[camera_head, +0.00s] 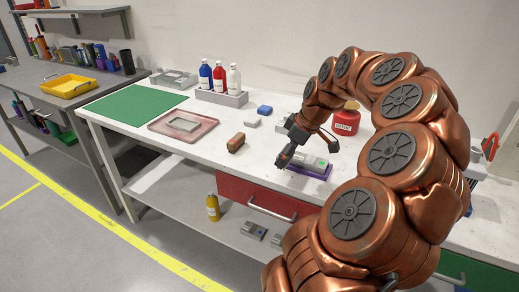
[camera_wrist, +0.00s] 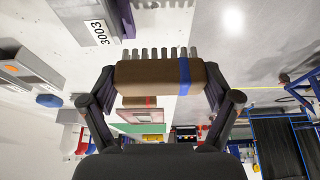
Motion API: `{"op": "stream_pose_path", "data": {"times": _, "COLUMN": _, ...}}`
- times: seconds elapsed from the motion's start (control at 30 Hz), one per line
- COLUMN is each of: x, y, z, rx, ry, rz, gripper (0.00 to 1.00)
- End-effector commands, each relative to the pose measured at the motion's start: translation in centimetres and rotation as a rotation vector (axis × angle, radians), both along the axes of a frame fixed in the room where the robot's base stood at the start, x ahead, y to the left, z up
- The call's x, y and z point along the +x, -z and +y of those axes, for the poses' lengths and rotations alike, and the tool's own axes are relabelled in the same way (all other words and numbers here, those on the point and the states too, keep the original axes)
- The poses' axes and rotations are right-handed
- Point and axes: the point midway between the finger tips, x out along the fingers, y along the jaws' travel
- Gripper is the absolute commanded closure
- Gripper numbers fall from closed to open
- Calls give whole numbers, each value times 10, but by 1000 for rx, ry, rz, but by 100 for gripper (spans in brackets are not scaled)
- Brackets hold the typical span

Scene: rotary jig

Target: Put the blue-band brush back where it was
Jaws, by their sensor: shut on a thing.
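The blue-band brush (camera_wrist: 160,75) is a brown block with a blue band near its right end and a row of grey bristles along its upper side in the wrist view. My gripper (camera_wrist: 160,88) is shut on it, with one finger at each end of the block. In the head view my gripper (camera_head: 284,160) is over the white bench, just left of a purple-based fixture (camera_head: 308,171); I cannot make out the held brush there. Another brown brush (camera_head: 236,143) lies on the bench to the left, and it also shows in the wrist view (camera_wrist: 138,102) with a red band.
A pink tray (camera_head: 208,121) and a green mat (camera_head: 133,103) lie farther left. A red drawer (camera_head: 250,193) is under the front edge. Bare bench surrounds the other brush.

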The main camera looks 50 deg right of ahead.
Motion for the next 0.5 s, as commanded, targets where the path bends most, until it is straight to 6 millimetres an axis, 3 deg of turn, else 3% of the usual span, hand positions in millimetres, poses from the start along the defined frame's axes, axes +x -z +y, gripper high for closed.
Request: {"op": "stream_pose_path", "data": {"times": 0.5, "x": 89, "y": 8, "z": -15, "rx": 2, "ry": 0, "rz": 3, "gripper": 50}}
